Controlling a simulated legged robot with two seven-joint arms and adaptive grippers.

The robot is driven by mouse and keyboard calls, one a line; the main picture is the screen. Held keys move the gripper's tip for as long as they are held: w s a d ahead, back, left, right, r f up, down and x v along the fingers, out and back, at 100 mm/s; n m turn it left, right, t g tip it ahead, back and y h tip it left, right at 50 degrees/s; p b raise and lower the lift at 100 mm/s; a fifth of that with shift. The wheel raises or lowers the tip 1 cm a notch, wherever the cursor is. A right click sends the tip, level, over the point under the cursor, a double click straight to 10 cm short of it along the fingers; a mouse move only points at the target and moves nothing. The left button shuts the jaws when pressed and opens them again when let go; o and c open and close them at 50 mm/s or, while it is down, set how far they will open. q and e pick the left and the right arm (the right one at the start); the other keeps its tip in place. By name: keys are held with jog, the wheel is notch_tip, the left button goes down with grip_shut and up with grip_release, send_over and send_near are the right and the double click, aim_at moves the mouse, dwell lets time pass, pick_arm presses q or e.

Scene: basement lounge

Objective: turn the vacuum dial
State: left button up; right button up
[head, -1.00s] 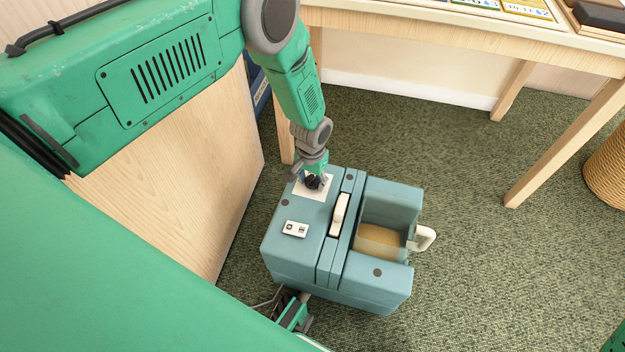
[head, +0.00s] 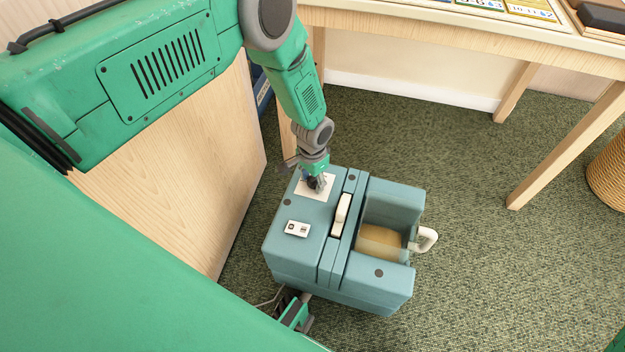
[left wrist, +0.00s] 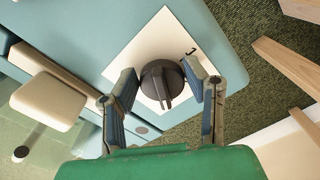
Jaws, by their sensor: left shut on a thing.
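The vacuum (head: 330,255) is a blue-teal box on the carpet, with a recessed bin at its right side. Its dark round dial (left wrist: 160,82) sits on a white square plate (left wrist: 125,60) with a small mark on it, on the vacuum's top. My left gripper (head: 317,184) reaches down onto the dial from above. In the left wrist view, its two fingers (left wrist: 167,85) stand on either side of the dial, shut on it. The dial's ridge points toward the bottom of that view. In the head view the gripper mostly hides the dial.
A cream switch bar (head: 341,214) and a small white label (head: 297,229) are on the vacuum's top. A white handle (head: 426,239) sticks out at its right. A wooden desk (head: 450,25) stands behind, a wooden panel (head: 215,170) at left.

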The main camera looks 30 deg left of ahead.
aim_at(313, 179)
pick_arm(q)
jog(key=shift+w+d, duration=0.1)
jog(key=o, duration=1.1)
jog(key=shift+o, duration=0.2)
notch_tip(313, 179, up, 12)
jog(key=shift+f, duration=0.1)
